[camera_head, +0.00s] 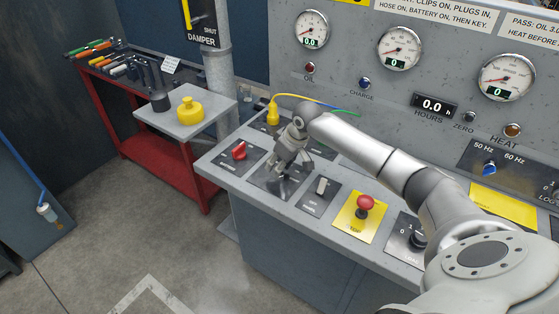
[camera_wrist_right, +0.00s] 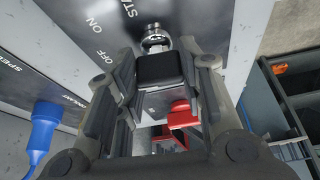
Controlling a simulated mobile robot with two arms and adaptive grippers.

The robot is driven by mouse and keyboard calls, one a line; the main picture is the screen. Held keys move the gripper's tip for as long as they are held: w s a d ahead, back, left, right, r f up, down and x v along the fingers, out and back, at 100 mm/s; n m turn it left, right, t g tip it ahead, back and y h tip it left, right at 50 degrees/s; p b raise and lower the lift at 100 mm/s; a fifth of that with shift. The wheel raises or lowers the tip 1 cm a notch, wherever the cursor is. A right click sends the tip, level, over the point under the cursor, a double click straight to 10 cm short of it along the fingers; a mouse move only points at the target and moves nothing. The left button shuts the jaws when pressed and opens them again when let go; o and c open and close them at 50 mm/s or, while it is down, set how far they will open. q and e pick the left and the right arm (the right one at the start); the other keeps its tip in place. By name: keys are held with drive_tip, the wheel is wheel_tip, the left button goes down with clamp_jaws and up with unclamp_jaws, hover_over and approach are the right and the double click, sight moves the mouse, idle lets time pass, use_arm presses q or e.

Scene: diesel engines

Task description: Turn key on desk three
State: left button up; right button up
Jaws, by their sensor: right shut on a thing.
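In the head view my right gripper (camera_head: 281,166) comes down from the right onto a dark key-switch panel (camera_head: 268,182) on the grey desk. In the right wrist view the key (camera_wrist_right: 158,68) has a black head, and its shaft enters a round silver lock (camera_wrist_right: 155,36). The gripper fingers (camera_wrist_right: 163,76) are shut on the key's head from both sides. The labels OFF, ON and part of START show beside the lock. In the head view the gripper mostly hides the key. My left gripper is not in view.
A red rotary handle (camera_head: 239,152) is left of the key panel; a toggle switch (camera_head: 321,186) and a red stop button (camera_head: 365,204) are to its right. A yellow plug (camera_head: 272,113) with cables stands behind. A gauge wall rises at the back.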

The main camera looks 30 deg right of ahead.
drive_tip(key=m+h+p, duration=0.1)
drive_tip(key=m+p, duration=0.1)
drive_tip(key=p, duration=0.1)
drive_tip(key=m+h+p, duration=0.1)
drive_tip(key=m+p, duration=0.5)
drive_tip(key=p, duration=0.1)
drive_tip(key=shift+a+r+h, duration=0.1)
drive_tip(key=shift+r+h, duration=0.2)
drive_tip(key=shift+h, duration=0.1)
drive_tip(key=m+h+p, duration=0.1)
drive_tip(key=m+p, duration=0.1)
drive_tip(key=shift+f+m+g, duration=0.1)
drive_tip(key=shift+m+g, duration=0.2)
drive_tip(key=shift+f+m+g+h+p, duration=0.1)
drive_tip(key=shift+m+g+h+p, duration=0.35)
drive_tip(key=shift+m, duration=1.15)
drive_tip(key=shift+w+m, duration=0.1)
drive_tip(key=shift+m, duration=0.2)
